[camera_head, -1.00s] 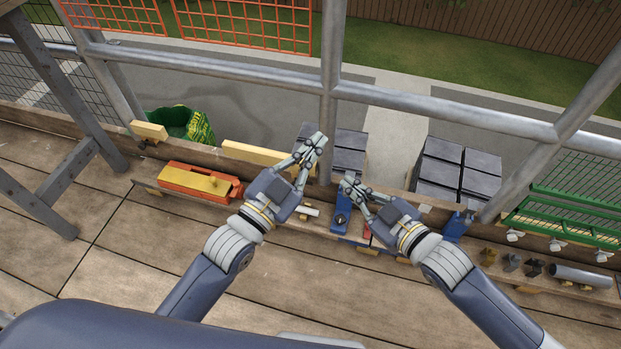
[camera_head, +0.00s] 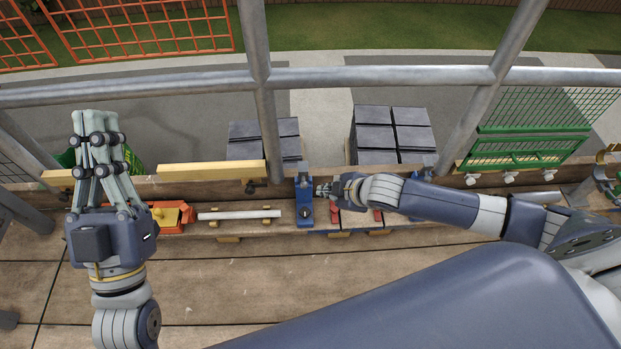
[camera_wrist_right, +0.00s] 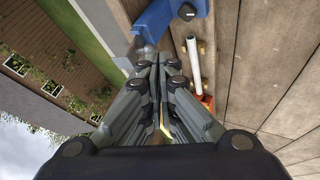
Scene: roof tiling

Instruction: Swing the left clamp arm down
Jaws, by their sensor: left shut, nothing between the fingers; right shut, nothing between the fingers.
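The left clamp (camera_head: 304,212) is blue, with a dark round knob on its base and an upright part at its back. It stands on the plank bench by the rail; the pose of its arm is hard to make out. It also shows at the top of the right wrist view (camera_wrist_right: 157,20). My right gripper (camera_head: 320,190) is shut and empty, its fingertips close to the clamp's right side; I cannot tell whether they touch. Its fingers show in the wrist view (camera_wrist_right: 148,58). My left gripper (camera_head: 95,122) is shut and empty at the far left, away from the clamp.
A white rod (camera_head: 240,214) lies left of the clamp, beside an orange tool (camera_head: 172,212). A yellow bar (camera_head: 210,170) lies along the edge board. Stacked grey tiles (camera_head: 390,130) and a green mesh rack (camera_head: 530,150) stand beyond. Metal rails cross behind. The plank floor (camera_head: 240,270) in front is clear.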

